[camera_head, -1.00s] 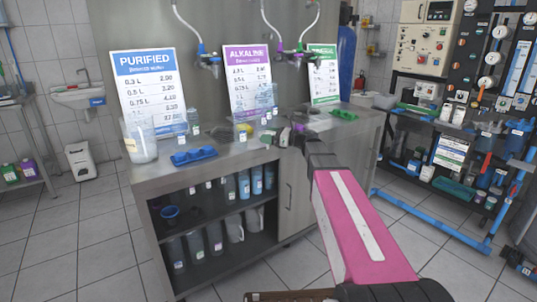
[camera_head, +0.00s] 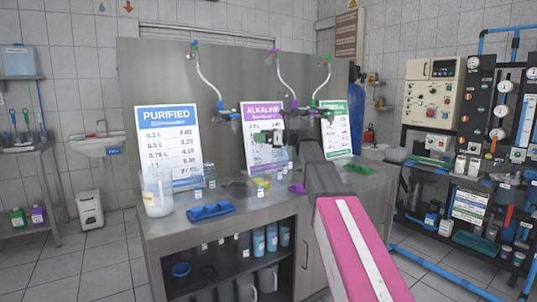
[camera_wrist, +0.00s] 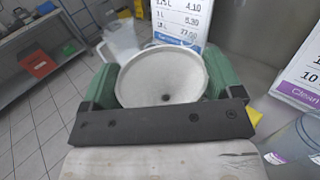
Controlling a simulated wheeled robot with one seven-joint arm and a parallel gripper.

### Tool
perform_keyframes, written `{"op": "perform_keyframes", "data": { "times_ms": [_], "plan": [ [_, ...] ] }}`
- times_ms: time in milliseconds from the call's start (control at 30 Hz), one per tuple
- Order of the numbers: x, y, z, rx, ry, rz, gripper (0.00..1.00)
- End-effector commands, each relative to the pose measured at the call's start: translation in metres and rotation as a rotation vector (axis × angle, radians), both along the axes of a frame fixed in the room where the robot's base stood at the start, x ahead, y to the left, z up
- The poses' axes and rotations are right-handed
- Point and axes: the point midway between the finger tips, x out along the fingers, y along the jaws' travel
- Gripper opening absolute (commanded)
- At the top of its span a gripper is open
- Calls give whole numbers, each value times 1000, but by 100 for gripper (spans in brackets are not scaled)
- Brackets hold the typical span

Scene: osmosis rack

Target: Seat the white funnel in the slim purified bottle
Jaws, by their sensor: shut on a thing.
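The white funnel (camera_wrist: 150,70) sits between the green fingers of my gripper (camera_wrist: 160,85) in the wrist view, its wide mouth facing the camera and its dark hole visible. My gripper is shut on it. In the head view my gripper (camera_head: 300,128) is above the counter, in front of the purple sign; the funnel is not clearly seen there. Small clear bottles (camera_head: 210,175) stand by the blue PURIFIED sign (camera_head: 169,146), left of my gripper. I cannot tell which is the slim purified bottle. The funnel's spout is hidden, and the funnel is apart from these bottles.
A clear pitcher (camera_head: 158,195) stands at the counter's left end, with a blue tray (camera_head: 211,212) in front. A yellow thing (camera_head: 262,183) and a purple thing (camera_head: 297,188) lie mid-counter. Hanging taps (camera_head: 228,112) are close to my gripper. A clear vessel (camera_wrist: 300,145) shows at right.

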Motion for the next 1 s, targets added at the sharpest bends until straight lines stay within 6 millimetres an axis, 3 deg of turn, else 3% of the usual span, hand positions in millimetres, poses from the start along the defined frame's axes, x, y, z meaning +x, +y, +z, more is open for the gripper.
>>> {"op": "perform_keyframes", "data": {
  "times_ms": [100,233,733,1000],
  "plan": [
    [3,6,15,-1,-1,9,63],
    [2,8,20,-2,0,12,63],
    [2,8,-6,-2,1,11,63],
    [2,8,-10,-2,0,11,63]
  ]
}}
